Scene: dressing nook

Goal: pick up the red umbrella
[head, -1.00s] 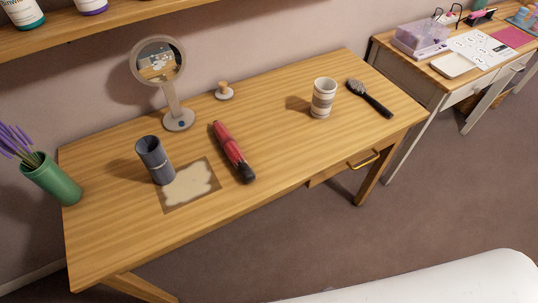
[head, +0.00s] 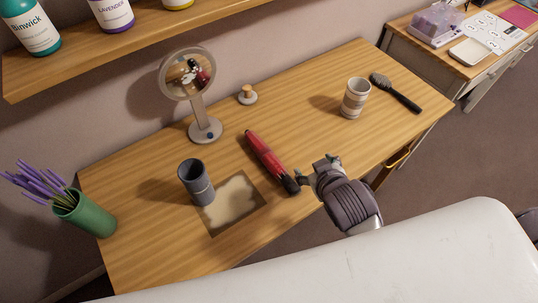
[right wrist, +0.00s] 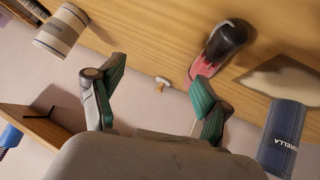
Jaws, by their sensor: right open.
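The red umbrella (head: 265,153), folded with a black handle, lies on the wooden desk (head: 300,105). Its handle end points toward the front edge. My right gripper (head: 319,170) is open and empty, just right of the handle and apart from it in the head view. In the right wrist view, the umbrella (right wrist: 207,68) lies beyond the green-padded fingers (right wrist: 158,80), nearer the right finger, with its black handle toward the top. My left gripper is in neither current view.
A dark cylinder (head: 196,184) stands beside a beige mat (head: 236,201) left of the umbrella. A round mirror (head: 205,130), small wooden-knobbed item (head: 247,95), striped cup (head: 355,98), hairbrush (head: 396,92) and green vase (head: 88,216) are also on the desk. A shelf (head: 120,50) overhangs the back left.

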